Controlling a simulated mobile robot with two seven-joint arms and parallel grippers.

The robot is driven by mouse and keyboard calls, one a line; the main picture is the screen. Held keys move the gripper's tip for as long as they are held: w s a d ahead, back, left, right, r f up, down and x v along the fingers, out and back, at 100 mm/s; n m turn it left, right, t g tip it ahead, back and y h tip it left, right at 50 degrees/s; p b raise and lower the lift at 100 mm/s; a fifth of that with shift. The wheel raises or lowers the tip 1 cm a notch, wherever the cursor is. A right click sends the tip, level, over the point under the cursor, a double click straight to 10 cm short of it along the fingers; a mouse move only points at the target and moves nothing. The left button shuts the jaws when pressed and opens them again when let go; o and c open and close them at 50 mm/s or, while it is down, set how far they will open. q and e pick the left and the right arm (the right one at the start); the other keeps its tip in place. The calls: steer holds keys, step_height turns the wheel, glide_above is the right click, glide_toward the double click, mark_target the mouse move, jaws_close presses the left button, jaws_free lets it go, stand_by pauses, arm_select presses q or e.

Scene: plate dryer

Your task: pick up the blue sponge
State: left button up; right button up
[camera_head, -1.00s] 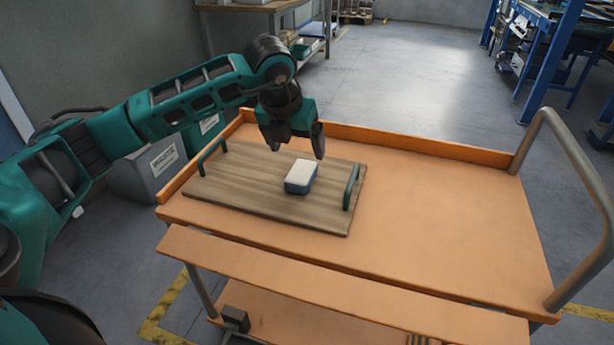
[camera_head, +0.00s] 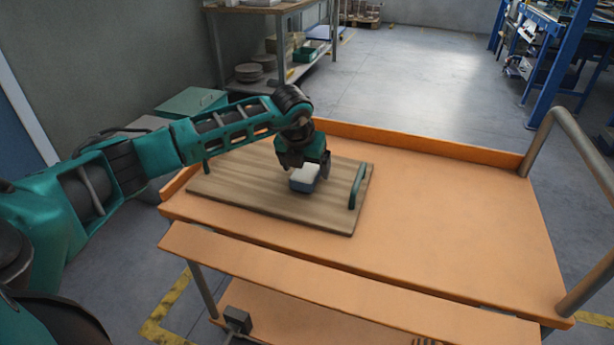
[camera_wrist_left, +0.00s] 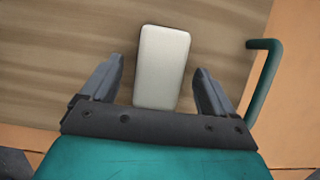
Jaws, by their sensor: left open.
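The sponge (camera_head: 304,179) lies on a wooden board with green handles (camera_head: 260,200) on the orange cart. It has a white top and blue lower sides. My left gripper (camera_head: 308,168) is above it, pointing down, with its fingers at the sponge's far part. In the left wrist view the sponge (camera_wrist_left: 162,66) shows its pale top between the two open fingers of my left gripper (camera_wrist_left: 159,85), with a gap on each side. The near end of the sponge is hidden by the gripper's body. My right gripper is not in view.
The board's right handle (camera_head: 357,186) stands up a little right of the gripper. The orange cart top (camera_head: 450,220) is bare to the right, with a raised back edge and a metal rail (camera_head: 585,155) at the right.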

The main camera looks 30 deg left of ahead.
arm_select(q)
steer(key=shift+w+f, duration=0.1)
steer(key=shift+f, duration=0.1)
steer(key=shift+f, duration=0.25)
stand_by(0.4)
steer(key=shift+c, duration=0.2)
steer(key=c, duration=1)
